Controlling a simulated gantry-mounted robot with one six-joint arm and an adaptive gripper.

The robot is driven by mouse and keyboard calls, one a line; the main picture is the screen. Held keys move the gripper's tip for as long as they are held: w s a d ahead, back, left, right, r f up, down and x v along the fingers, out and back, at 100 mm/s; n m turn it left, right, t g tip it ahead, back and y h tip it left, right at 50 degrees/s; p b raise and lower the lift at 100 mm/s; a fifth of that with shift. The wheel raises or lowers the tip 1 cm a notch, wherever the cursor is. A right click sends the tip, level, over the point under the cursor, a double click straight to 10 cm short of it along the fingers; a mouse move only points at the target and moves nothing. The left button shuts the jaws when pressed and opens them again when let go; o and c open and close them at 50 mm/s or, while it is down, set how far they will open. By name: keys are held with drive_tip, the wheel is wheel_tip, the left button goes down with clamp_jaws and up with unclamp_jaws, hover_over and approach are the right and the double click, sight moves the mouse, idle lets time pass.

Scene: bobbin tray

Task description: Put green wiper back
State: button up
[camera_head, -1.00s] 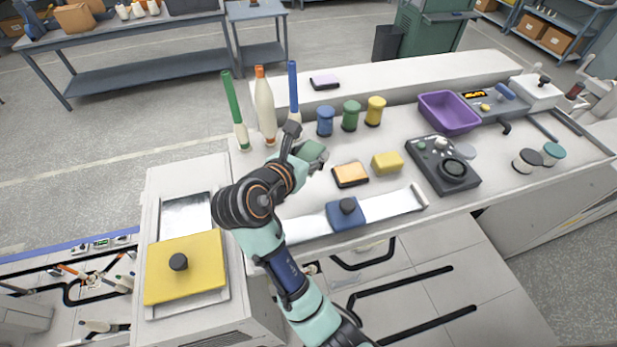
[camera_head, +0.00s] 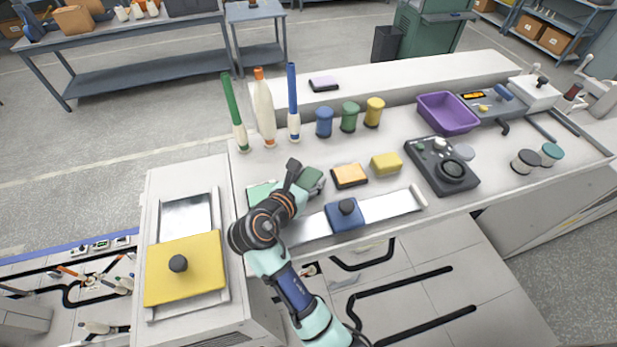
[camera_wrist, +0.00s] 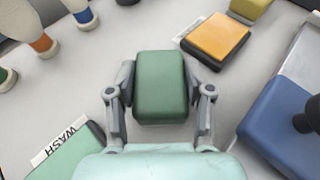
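The green wiper, a rounded green block (camera_head: 310,179), is between the fingers of my gripper (camera_wrist: 160,88). In the wrist view the wiper (camera_wrist: 160,85) fills the gap, with a grey finger pressed on its left and right sides. My gripper is shut on it. I cannot tell whether its underside touches the bench. A flat green pad (camera_head: 260,193) with a white WASH label lies to the left of the wiper, partly hidden by my arm; it also shows at the lower left of the wrist view (camera_wrist: 68,155).
An orange-topped black block (camera_head: 350,176) and a yellow block (camera_head: 386,163) lie right of the wiper. A blue block with a knob (camera_head: 345,215) sits on a metal strip in front. Bench between bottles and wiper is clear.

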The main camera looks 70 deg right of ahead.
drive_tip(key=o, duration=0.4)
drive_tip(key=shift+o, duration=0.2)
drive_tip(key=shift+r, duration=0.15)
drive_tip(key=v, duration=1.2)
drive_tip(key=shift+b, duration=0.4)
